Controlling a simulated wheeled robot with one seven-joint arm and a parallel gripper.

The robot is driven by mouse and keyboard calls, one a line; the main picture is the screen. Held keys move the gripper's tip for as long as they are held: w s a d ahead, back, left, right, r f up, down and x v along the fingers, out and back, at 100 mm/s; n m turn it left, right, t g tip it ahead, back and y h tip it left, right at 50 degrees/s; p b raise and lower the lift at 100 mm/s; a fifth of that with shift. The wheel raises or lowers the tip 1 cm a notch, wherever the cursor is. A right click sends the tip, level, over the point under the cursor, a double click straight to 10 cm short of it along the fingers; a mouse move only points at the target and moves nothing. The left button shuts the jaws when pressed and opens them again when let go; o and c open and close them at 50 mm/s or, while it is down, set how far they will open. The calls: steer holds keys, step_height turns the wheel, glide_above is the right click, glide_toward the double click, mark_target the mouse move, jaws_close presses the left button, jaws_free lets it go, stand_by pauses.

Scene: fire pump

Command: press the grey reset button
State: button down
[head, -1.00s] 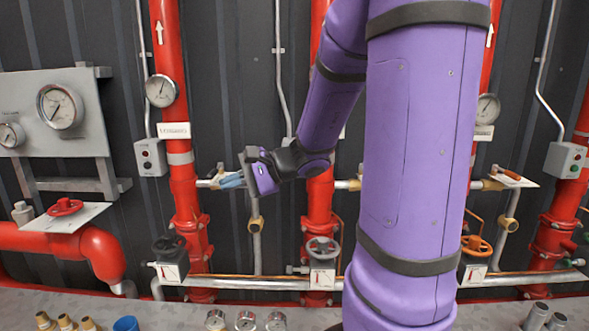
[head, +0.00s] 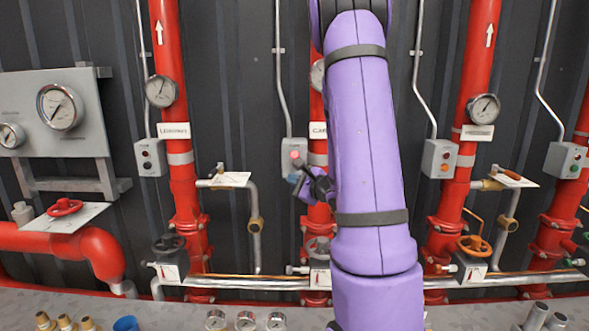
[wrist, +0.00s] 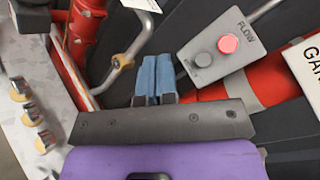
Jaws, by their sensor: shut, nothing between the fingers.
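A grey box (head: 293,152) on the middle pipe stand carries a red button or lamp, lit, in the head view. In the wrist view the same box (wrist: 217,48), marked FLOW, shows the red one (wrist: 229,43) and a round grey button (wrist: 204,59) beside it. My gripper (wrist: 157,60) is shut and empty, its blue fingers side by side. In the wrist view its tips lie left of the grey button, apart from it in the picture. In the head view my gripper (head: 298,182) is just below the box and overlaps its lower part, hiding the grey button.
Similar boxes hang at the left (head: 150,157), the right (head: 439,158) and the far right (head: 565,160). Red pipes, valves and a lower horizontal pipe (head: 245,283) surround my arm. A bent grey pipe (wrist: 128,52) runs left of my fingers. Gauges (head: 246,321) lie on the bench.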

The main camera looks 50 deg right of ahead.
steer(key=w+d, duration=0.5)
steer(key=d, duration=0.1)
steer(key=shift+w+d, duration=0.3)
steer(key=shift+w, duration=0.05)
steer(key=shift+d, duration=0.1)
stand_by(2.0)
steer(key=shift+w+d, duration=0.25)
steer(key=shift+w, duration=0.05)
steer(key=shift+w+d, duration=0.3)
steer(key=shift+d, duration=0.05)
stand_by(1.1)
steer(key=shift+s+a, duration=0.6)
steer(key=shift+a, duration=0.1)
steer(key=shift+a, duration=0.1)
steer(key=shift+s+a, duration=1.6)
steer(key=shift+a, duration=0.2)
